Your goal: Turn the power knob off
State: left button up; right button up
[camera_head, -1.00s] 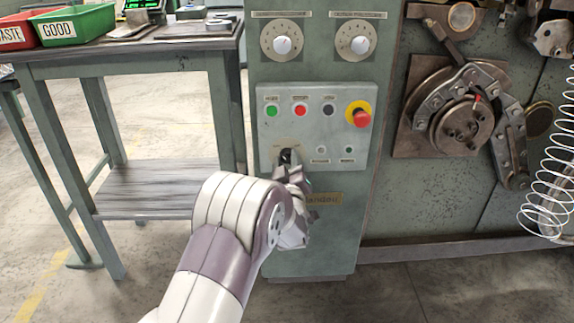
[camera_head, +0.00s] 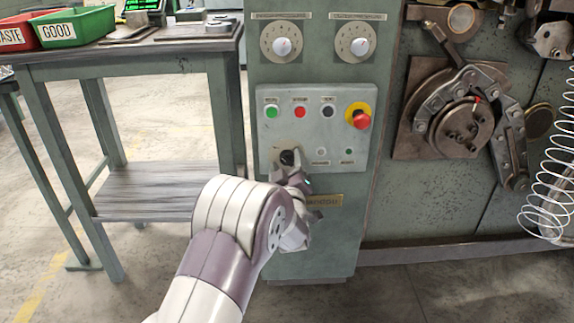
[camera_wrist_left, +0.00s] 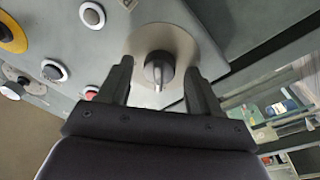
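The power knob (camera_head: 287,158) is a black rotary knob on a pale round plate, low on the left of the grey-green control panel. In the left wrist view the knob (camera_wrist_left: 159,70) sits between my left gripper's two dark fingers, with a visible gap on each side. Its raised grip lies along the picture's vertical. My left gripper (camera_head: 290,168) is at the knob and open; it also shows in the left wrist view (camera_wrist_left: 159,82). My arm and wrist hide part of the panel below. My right gripper is not in view.
Above the knob are a green button (camera_head: 271,112), a red button (camera_head: 299,112), a dark button (camera_head: 328,111) and a red emergency stop (camera_head: 361,117). Two dials (camera_head: 281,44) are higher up. A side table (camera_head: 130,62) stands left; the coiling machine (camera_head: 465,125) is right.

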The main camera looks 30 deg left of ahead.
pick_arm(q)
jog(key=shift+s+d+r, duration=0.1)
jog(key=shift+s+d, duration=0.1)
jog(key=shift+s, duration=0.05)
jog(key=p+v, duration=0.5)
jog(key=v, duration=0.7)
